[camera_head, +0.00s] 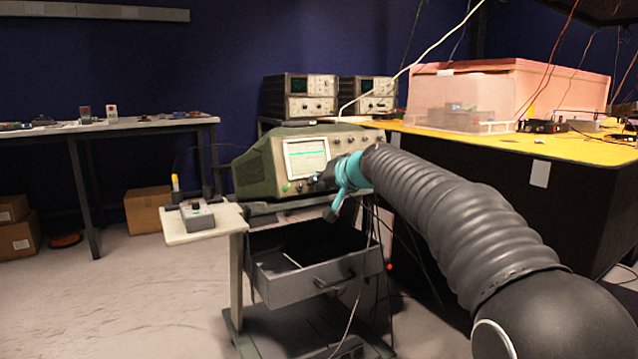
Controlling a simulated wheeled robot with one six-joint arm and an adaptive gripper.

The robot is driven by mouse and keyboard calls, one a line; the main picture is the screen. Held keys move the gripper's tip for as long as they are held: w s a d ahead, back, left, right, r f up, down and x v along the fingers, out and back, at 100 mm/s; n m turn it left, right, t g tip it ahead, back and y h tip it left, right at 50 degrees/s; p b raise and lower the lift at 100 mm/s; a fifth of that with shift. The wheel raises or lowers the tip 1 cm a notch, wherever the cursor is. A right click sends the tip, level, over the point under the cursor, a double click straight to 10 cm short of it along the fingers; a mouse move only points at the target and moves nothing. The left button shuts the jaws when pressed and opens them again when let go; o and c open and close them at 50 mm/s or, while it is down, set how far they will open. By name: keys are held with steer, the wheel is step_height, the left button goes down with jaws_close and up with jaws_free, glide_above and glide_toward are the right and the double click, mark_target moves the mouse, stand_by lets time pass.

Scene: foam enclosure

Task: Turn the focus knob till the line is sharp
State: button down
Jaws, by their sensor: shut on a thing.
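A green oscilloscope (262,164) stands on a cart in the middle of the view. Its lit screen (306,158) shows a pale picture with a green horizontal line; at this size I cannot tell how sharp the line is. Several knobs sit right of and below the screen. My gripper (324,179), at the end of the black ribbed arm, is at the front panel near the screen's lower right corner. It is shut on a small knob there, which the fingers hide. I cannot tell which knob it is by any label.
The cart has a side shelf (176,232) with a small grey box (197,215) and an open drawer (318,276) below. Cables hang beside the cart. A yellow-topped bench (560,150) with a pink foam enclosure (545,90) stands at right.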

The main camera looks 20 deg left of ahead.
steer(key=shift+m, duration=0.6)
steer(key=c, duration=1.5)
jaws_free()
steer(key=shift+o, duration=0.2)
steer(key=shift+d, duration=0.1)
steer(key=v, duration=1.2)
steer(key=shift+w, duration=0.1)
